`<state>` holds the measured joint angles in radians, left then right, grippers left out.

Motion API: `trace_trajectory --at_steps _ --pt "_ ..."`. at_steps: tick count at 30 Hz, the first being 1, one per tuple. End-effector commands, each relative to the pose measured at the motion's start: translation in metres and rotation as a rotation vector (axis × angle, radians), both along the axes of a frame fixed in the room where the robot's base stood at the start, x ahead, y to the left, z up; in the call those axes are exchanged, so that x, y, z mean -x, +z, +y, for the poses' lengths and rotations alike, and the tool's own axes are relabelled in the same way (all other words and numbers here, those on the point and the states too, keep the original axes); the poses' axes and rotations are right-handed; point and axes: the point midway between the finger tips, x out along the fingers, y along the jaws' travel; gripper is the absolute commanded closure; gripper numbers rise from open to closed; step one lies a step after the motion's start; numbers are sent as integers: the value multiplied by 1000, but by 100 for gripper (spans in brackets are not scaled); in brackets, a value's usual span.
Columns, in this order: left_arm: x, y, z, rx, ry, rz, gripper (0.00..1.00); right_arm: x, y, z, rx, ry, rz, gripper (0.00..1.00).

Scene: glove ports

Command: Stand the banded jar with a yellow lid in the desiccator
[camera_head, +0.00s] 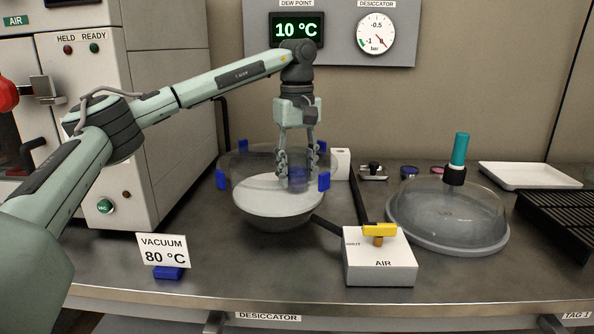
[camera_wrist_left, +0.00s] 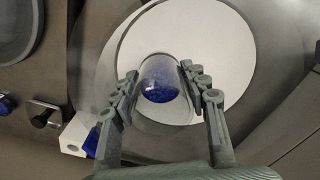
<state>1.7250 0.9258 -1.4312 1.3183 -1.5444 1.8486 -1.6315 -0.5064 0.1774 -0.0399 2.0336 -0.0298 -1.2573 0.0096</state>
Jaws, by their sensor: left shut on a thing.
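The desiccator is a round, open bowl with a white plate (camera_head: 278,198) inside and blue clips (camera_head: 323,181) around its rim. The white plate also shows in the wrist view (camera_wrist_left: 230,50). My left gripper (camera_head: 296,172) is inside the rim, over the plate's right part, pointing down. Its fingers (camera_wrist_left: 165,90) are shut on a clear, rounded container with blue contents (camera_wrist_left: 159,80). I cannot tell whether this container touches the plate. I see no bands or yellow lid on it, and no yellow-lidded jar elsewhere. My right gripper is not in view.
A clear dome lid (camera_head: 425,214) with a teal handle (camera_head: 459,150) rests to the right. A white AIR box (camera_head: 381,268) with a yellow valve handle (camera_head: 380,230) stands in front. Behind are small dark items (camera_head: 409,171) and a white tray (camera_head: 530,176). A cabinet (camera_head: 165,120) stands left.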

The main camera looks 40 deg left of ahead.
Motion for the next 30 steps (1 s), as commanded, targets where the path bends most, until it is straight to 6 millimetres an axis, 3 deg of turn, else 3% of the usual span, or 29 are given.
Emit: trace_trajectory --at_steps 5,6,10,22,30 --pt "0 -3 0 1 0 0 88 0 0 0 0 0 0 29" --pt "0 -3 0 1 0 0 52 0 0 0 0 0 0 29" --pt "0 -2 0 0 0 0 36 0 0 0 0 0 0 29" --pt "0 5 0 0 0 -2 35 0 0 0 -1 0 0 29" --pt "-1 58 -1 2 0 -4 35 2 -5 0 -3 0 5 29"
